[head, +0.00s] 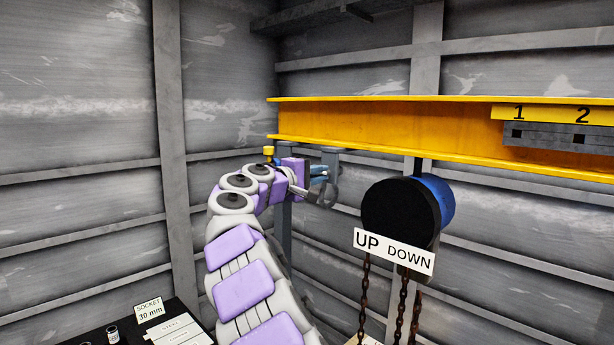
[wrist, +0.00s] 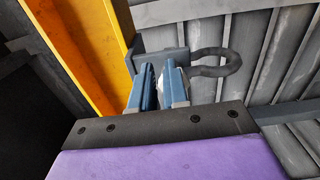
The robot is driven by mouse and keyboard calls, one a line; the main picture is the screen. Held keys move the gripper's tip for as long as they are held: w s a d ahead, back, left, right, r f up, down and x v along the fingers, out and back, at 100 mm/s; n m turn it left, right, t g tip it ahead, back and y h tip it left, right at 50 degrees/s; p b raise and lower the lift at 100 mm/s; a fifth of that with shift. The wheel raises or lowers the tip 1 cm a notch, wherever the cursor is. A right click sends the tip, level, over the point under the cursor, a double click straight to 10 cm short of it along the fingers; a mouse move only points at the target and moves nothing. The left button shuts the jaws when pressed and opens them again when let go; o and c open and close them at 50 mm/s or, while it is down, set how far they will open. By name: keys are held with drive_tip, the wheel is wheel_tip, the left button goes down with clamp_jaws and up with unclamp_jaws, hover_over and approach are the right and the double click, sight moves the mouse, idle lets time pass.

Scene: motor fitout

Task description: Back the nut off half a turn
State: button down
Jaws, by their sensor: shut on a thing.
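My gripper (head: 318,174) is at the grey clamp (head: 331,155) under the left part of the yellow beam (head: 390,125). In the wrist view, its two blue fingers (wrist: 160,76) reach up to the clamp (wrist: 158,63), with a narrow gap between them. The gripper is shut on the nut, which is mostly hidden between the fingers; only a pale sliver shows there. A dark shackle (wrist: 218,66) sticks out from the clamp to the right of the fingers.
A blue and black chain hoist (head: 402,215) hangs from the beam to the right, with an UP/DOWN sign (head: 394,251) and rusty chains below. A dark table (head: 100,338) with a socket label (head: 149,312) is at lower left. Grey ribbed walls stand behind.

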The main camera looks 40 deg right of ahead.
drive_tip(key=shift+s+d+r, duration=0.15)
drive_tip(key=shift+s+d, duration=0.05)
drive_tip(key=shift+s, duration=0.1)
